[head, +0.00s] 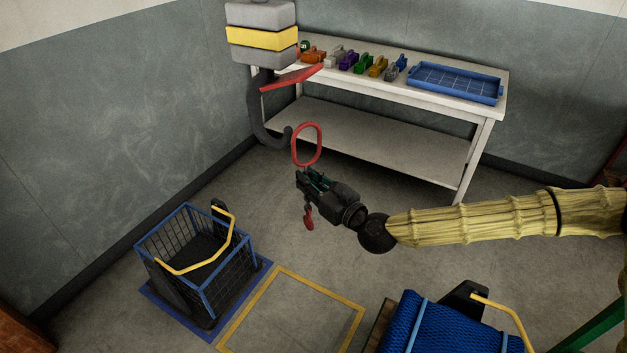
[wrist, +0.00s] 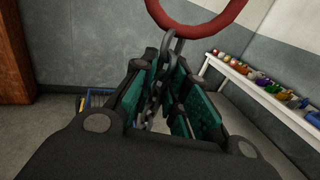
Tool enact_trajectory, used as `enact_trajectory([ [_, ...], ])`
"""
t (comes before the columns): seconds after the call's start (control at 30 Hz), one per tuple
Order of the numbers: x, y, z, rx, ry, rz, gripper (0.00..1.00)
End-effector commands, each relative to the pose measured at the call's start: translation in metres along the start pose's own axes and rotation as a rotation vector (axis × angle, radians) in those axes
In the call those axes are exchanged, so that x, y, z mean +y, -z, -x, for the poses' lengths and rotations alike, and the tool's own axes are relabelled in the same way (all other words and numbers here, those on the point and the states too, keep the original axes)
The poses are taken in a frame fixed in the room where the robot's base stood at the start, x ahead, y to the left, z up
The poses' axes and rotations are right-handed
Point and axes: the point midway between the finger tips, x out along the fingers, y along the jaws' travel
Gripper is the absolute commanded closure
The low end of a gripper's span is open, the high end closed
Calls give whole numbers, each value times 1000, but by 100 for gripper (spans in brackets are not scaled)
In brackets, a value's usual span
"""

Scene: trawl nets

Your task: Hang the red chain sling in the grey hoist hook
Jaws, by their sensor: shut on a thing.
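The grey hoist hook (head: 257,112) hangs under a grey and yellow block (head: 262,37), its red latch (head: 292,78) sticking out to the right. My gripper (head: 309,184) is shut on the dark chain (wrist: 158,88) of the red chain sling, just below its red ring (head: 321,146). The ring stands upright above the fingers, close to the right of the hook tip in the head view. Whether they touch or differ in depth I cannot tell. The sling's red lower hook (head: 309,218) dangles below the gripper. The ring (wrist: 195,32) tops the wrist view, where the hoist hook is not seen.
A white bench (head: 420,112) at the back bears several coloured clamp-like items and a blue tray (head: 455,90). A blue-edged wire basket (head: 222,278) stands on the floor at left. A blue netted load (head: 440,328) is at lower right. The yellow-marked floor square is empty.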

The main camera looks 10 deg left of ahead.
Motion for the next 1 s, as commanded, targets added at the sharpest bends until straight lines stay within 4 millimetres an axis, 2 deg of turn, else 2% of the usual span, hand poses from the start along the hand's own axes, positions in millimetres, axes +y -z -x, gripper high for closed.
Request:
enact_trajectory([
  [1.0, 14, 2, -41, -2, 0, 0, 100],
])
